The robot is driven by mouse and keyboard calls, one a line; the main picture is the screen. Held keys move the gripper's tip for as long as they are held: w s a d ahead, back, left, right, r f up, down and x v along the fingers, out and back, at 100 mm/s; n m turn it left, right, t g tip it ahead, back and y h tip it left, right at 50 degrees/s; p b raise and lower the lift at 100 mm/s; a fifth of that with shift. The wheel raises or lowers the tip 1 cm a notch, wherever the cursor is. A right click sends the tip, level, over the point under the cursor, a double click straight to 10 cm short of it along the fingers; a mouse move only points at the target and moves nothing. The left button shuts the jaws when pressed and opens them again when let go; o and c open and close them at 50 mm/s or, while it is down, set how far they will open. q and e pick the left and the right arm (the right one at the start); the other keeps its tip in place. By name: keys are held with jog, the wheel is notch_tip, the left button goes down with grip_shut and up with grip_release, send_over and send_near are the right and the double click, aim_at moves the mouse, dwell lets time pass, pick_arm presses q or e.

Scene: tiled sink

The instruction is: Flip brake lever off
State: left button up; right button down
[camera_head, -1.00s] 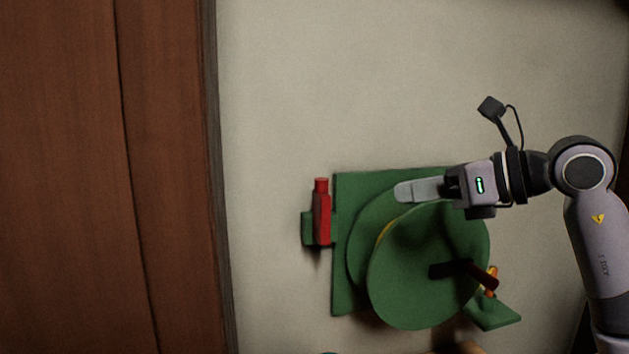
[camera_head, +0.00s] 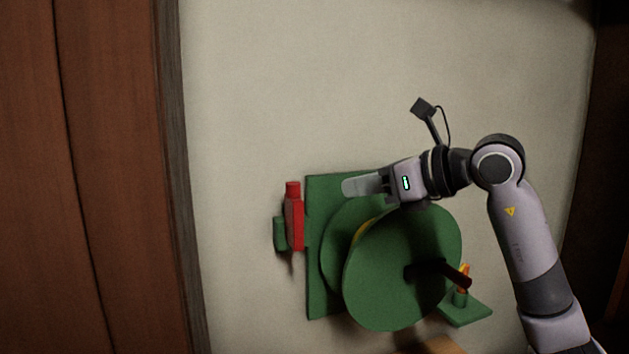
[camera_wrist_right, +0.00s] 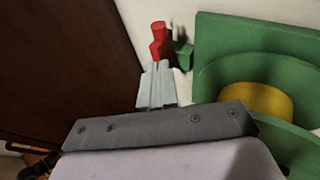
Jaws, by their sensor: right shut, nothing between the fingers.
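The red brake lever (camera_head: 294,218) stands upright on a green bracket (camera_head: 280,234) at the left of a green winch with a round drum (camera_head: 400,285), mounted on the pale wall. My right gripper (camera_head: 346,187) is shut and empty. In the head view it is in front of the winch's upper part, with its fingertips pointing left, to the right of the lever. In the right wrist view the fingertips (camera_wrist_right: 159,68) point toward the red lever (camera_wrist_right: 158,40), and its lower end is partly hidden behind them. I cannot tell whether they touch. My left gripper is not in view.
A dark crank handle (camera_head: 440,270) sticks out from the drum. A small orange and green piece (camera_head: 462,283) sits on a green ledge at lower right. Brown wooden panels (camera_head: 100,180) stand at the left. The wall (camera_head: 300,80) above the winch is bare.

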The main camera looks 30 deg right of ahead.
aim_at(299, 188)
jog(key=x, duration=0.2)
jog(key=p+x, duration=0.1)
jog(key=x, duration=0.2)
jog(key=r+p+x, duration=0.1)
jog(key=x, duration=0.1)
jog(key=shift+w+a+f, duration=0.1)
jog(key=shift+w+a, duration=0.05)
jog(key=shift+w, duration=0.3)
jog(key=shift+w+a+f, duration=0.1)
jog(key=shift+w+a, duration=0.1)
jog(key=shift+w, duration=0.35)
